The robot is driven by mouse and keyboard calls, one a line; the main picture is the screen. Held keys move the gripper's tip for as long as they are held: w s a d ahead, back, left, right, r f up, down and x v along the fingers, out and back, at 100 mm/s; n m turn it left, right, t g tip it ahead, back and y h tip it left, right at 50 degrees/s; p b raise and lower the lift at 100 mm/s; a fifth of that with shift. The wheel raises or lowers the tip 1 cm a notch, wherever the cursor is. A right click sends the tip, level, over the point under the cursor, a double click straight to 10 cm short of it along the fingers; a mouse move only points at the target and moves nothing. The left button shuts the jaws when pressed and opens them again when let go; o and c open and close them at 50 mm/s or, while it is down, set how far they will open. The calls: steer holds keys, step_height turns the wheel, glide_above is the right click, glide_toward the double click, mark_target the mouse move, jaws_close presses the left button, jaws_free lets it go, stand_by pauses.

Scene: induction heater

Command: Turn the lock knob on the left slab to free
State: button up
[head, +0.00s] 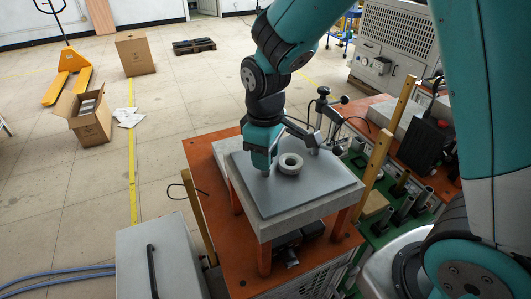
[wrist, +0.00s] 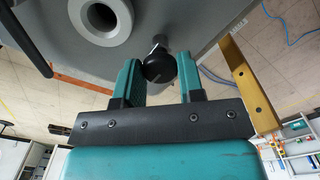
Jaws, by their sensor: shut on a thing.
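The left slab (head: 305,198) is a grey plate on a thick pale block, standing on orange legs. A pale ring (head: 290,163) lies on it, and the ring also shows at the top of the wrist view (wrist: 101,16). The lock knob (wrist: 160,66) is a round black knob on a short metal stem at the slab's edge in the wrist view. My gripper (head: 265,170) is low over the near-left part of the slab in the head view. Its teal fingers stand either side of the knob, shut on it. The knob's turn angle cannot be told.
A metal clamp stand (head: 324,118) rises behind the ring, close to my arm. Wooden posts (head: 378,160) stand to the right, by a second bench with a black box (head: 426,143). A grey case (head: 160,262) stands at the front left.

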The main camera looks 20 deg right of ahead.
steer(key=shift+w+r+n, duration=0.1)
steer(key=shift+n, duration=0.2)
stand_by(0.4)
steer(key=o, duration=0.9)
step_height(320, 180, up, 17)
steer(key=b, duration=0.3)
steer(key=shift+r, duration=0.2)
steer(key=shift+f, duration=0.1)
